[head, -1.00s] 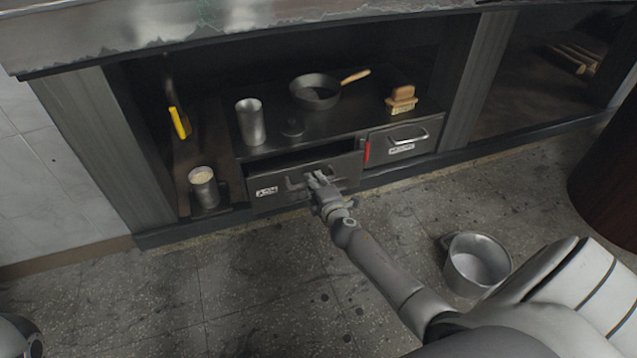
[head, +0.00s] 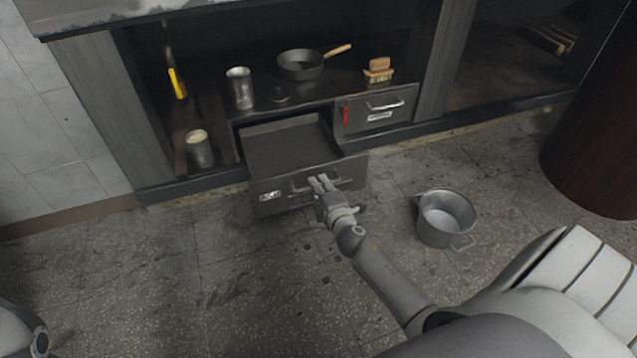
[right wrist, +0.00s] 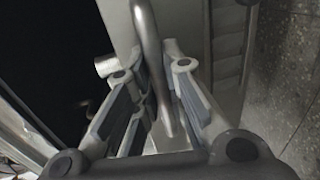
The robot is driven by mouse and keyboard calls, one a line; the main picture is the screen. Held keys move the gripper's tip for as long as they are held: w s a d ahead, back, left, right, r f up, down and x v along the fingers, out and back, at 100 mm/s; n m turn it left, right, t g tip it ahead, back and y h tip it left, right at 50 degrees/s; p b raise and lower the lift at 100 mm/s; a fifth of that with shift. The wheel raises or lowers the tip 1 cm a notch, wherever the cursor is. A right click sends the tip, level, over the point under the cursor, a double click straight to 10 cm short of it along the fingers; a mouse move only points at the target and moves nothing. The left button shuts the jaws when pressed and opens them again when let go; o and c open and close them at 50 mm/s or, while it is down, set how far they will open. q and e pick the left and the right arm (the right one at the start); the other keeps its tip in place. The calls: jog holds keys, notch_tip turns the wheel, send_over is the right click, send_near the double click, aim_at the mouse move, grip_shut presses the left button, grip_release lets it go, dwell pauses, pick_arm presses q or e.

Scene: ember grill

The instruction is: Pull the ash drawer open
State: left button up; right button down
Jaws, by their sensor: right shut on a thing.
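The ash drawer (head: 310,192) is the left of two dark metal drawers under the shelf in the head view. It is pulled well out, and its inside floor (head: 285,146) shows, with no object seen on it. A label is on the left of its front. My right gripper (head: 320,184) is shut on the drawer's bar handle (head: 299,187). In the right wrist view the handle (right wrist: 148,45) runs between the fingers. My left gripper is not in view.
The right drawer (head: 375,109) is closed, with a red mark beside it. A tin (head: 240,88), a pan (head: 300,65) and a brush (head: 378,70) stand on the shelf above. A metal pot (head: 446,218) stands on the floor to the right.

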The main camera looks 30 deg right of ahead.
jog(key=c, duration=1.5)
grip_release()
jog(key=v, duration=1.2)
